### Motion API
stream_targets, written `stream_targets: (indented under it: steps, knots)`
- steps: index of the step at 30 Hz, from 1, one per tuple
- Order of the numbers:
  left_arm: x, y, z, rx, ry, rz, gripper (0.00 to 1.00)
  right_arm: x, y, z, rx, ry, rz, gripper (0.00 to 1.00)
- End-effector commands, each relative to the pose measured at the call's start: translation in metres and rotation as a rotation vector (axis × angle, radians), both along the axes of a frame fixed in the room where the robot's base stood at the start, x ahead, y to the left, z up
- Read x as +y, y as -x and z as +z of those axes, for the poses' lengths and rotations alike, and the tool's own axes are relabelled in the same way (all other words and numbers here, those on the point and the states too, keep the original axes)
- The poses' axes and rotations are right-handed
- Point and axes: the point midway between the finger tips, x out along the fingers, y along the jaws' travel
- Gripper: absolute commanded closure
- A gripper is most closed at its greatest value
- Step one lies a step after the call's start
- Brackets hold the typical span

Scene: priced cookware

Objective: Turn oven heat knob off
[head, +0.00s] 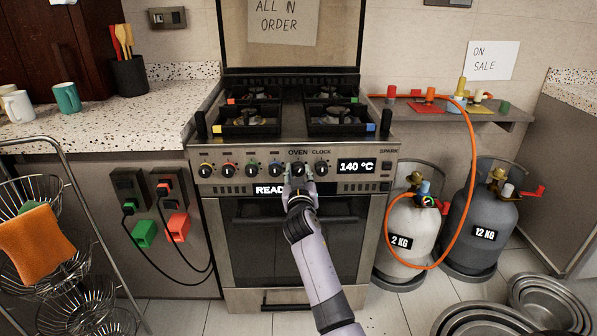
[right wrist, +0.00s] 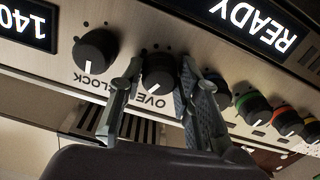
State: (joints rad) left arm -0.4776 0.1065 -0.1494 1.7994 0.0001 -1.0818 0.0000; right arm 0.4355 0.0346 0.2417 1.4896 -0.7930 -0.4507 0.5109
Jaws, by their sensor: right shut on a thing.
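The oven heat knob (right wrist: 158,76) is a black dial under the OVEN label on the stove's front panel. In the right wrist view its white mark points down and slightly left, towards that label. My right gripper (head: 299,180) reaches up to the panel in the head view and covers most of this knob. In the right wrist view its fingers (right wrist: 152,82) stand on both sides of the knob, shut on it. The temperature display (head: 356,166) reads 140 °C. My left gripper is not in view.
The clock knob (head: 321,167) sits close beside the oven knob, and several burner knobs (head: 228,170) line the other side. A READY display (head: 269,189) is below. Gas cylinders (head: 484,218) and an orange hose (head: 473,150) stand right; a wire rack (head: 70,200) stands left.

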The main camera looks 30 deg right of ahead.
Motion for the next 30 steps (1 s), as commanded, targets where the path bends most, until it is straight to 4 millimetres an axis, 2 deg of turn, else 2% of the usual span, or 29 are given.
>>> stream_targets:
  steps: [15,30]
  knots:
    - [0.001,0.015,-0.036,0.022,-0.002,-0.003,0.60,-0.001,0.000,0.001,0.192,0.313,0.000,0.97]
    - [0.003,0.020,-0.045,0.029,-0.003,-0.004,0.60,0.000,0.000,0.000,0.234,0.384,0.000,0.97]
